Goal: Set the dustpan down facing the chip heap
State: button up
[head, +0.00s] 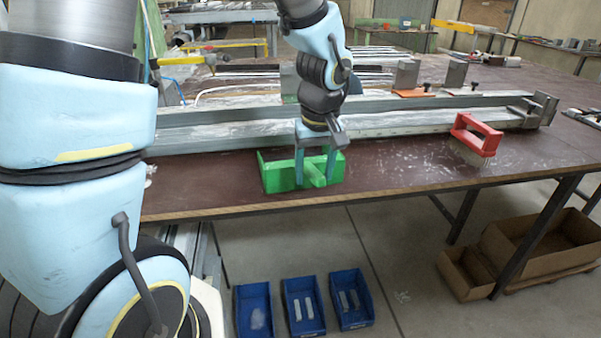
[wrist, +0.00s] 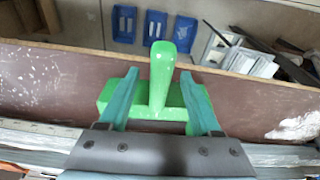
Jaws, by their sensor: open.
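The green dustpan (head: 272,178) lies on the brown bench top close to its front edge. It also shows in the wrist view (wrist: 112,98), with its handle (wrist: 160,80) pointing towards the front edge. My gripper (head: 315,182) is open and low over the dustpan. Its fingers stand on both sides of the handle with gaps, as the wrist view shows (wrist: 158,76). Pale chips (head: 398,158) lie scattered right of the dustpan. A denser whitish patch (wrist: 296,127) lies on its other side, mostly behind my arm in the head view.
A red-handled brush (head: 480,137) stands bristles down at the right. A long metal profile (head: 400,122) runs behind the dustpan. Blue bins (head: 302,306) and cardboard boxes (head: 540,245) are on the floor. The bench between dustpan and brush holds only loose chips.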

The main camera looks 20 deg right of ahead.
jog(key=shift+c, duration=0.2)
grip_shut()
dwell(1.0)
jog(key=shift+r, duration=0.1)
notch_tip(320, 180, up, 12)
jog(key=p, duration=0.9)
